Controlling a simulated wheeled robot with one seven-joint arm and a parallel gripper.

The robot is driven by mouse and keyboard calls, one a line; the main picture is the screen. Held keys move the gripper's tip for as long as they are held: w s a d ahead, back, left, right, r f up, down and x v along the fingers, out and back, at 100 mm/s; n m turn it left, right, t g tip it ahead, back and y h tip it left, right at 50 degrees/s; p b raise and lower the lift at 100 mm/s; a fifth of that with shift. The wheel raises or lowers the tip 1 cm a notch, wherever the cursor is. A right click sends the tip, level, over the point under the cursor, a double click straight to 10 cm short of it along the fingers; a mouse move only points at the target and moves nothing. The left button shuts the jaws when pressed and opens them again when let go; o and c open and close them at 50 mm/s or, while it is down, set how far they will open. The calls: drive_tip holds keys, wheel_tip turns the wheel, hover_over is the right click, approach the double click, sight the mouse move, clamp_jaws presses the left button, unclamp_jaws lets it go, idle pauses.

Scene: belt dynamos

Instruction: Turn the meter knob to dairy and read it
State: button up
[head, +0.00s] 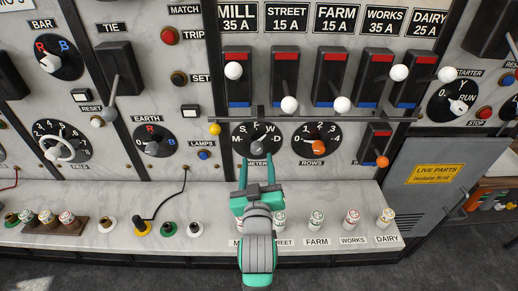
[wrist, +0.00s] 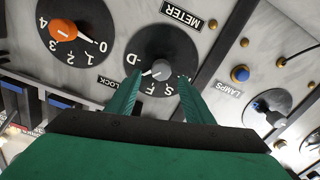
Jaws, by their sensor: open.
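The meter knob (head: 258,141) is a grey knob on a round black dial on the marble panel, marked METER below it. In the wrist view the knob (wrist: 161,68) shows upside down. Its white tip points down-left, between the D and the F, where my left finger hides part of the dial. My gripper (head: 257,158) is open, with its green fingers just below the knob in the head view. In the wrist view the fingertips of my gripper (wrist: 160,78) lie either side of the knob; I cannot tell whether they touch it. No meter face is readable.
The rows dial (head: 316,138) with an orange knob is close on the right. The earth dial (head: 154,139) is on the left. White-balled levers (head: 289,104) and a rail (head: 300,118) stand above. Labelled plugs (head: 316,220) line the ledge below. A grey cabinet (head: 420,180) stands right.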

sight(257, 151)
drive_tip(key=w, duration=0.5)
drive_tip(key=shift+w+a, duration=0.15)
drive_tip(key=shift+a, duration=0.05)
drive_tip(key=shift+w+d, duration=0.1)
drive_tip(key=shift+w, duration=0.6)
drive_tip(key=shift+c, duration=0.5)
drive_tip(key=c, duration=0.9)
